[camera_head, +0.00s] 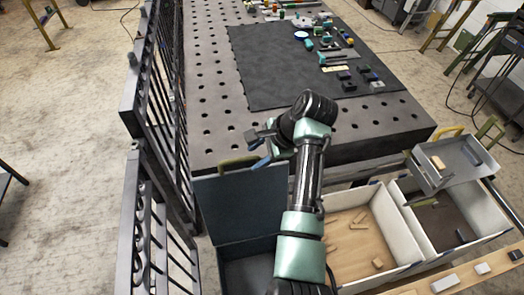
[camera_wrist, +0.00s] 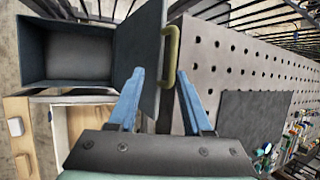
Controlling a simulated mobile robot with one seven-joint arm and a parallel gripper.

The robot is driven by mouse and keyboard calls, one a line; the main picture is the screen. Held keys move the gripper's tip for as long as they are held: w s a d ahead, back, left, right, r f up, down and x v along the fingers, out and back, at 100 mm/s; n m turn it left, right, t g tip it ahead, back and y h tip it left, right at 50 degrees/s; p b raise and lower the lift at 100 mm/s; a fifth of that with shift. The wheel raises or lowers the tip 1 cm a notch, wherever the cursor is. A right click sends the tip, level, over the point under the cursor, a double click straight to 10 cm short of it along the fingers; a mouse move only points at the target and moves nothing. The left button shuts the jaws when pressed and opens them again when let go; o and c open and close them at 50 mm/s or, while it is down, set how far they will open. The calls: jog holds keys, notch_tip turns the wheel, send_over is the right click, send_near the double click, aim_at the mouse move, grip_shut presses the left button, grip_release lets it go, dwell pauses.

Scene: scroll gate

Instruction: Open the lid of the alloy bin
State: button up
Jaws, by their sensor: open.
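The dark blue-grey bin (camera_head: 248,272) is below my arm in the head view, and no label shows on it. Its lid (camera_head: 238,208) is raised and stands up on the table side. The bin (camera_wrist: 75,55) looks empty in the wrist view, with the lid (camera_wrist: 138,45) tilted up beside it. The olive handle (camera_wrist: 170,50) on the lid's edge lies roughly between my open blue fingertips. My gripper (camera_head: 254,149) is just above the handle (camera_head: 238,161) in the head view; I cannot tell whether they touch.
A black barred gate (camera_head: 160,110) stands close at the left. The perforated table (camera_head: 210,85) is behind the lid, with a dark mat (camera_head: 285,65) and small parts. Right are two pale boxes (camera_head: 335,260) (camera_head: 490,215) and a grey tray (camera_head: 440,180).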

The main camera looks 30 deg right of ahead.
jog(key=shift+v, duration=1.4)
jog(key=w+a+r+n+t+h+b, duration=0.2)
jog(key=w+r+n+t+h, duration=0.35)
jog(key=r, duration=0.75)
jog(key=w+a+r+n+t+b, duration=0.1)
jog(key=a+r+n+t, duration=0.25)
jog(key=r, duration=0.55)
jog(key=a+r+n+t, duration=0.3)
jog(key=a+r, duration=0.1)
jog(key=r, duration=0.4)
jog(key=s+a+r+n+t+y, duration=0.1)
jog(key=s+a+r+n+t, duration=0.3)
jog(key=s+r, duration=0.5)
jog(key=s+a+r+n+t+y+b, duration=0.1)
jog(key=s+a+r+n+t, duration=0.3)
jog(key=s+a+r+t, duration=0.2)
jog(key=s+a+r, duration=0.2)
jog(key=s+r, duration=0.1)
jog(key=r, duration=0.1)
jog(key=shift+s+r, duration=0.2)
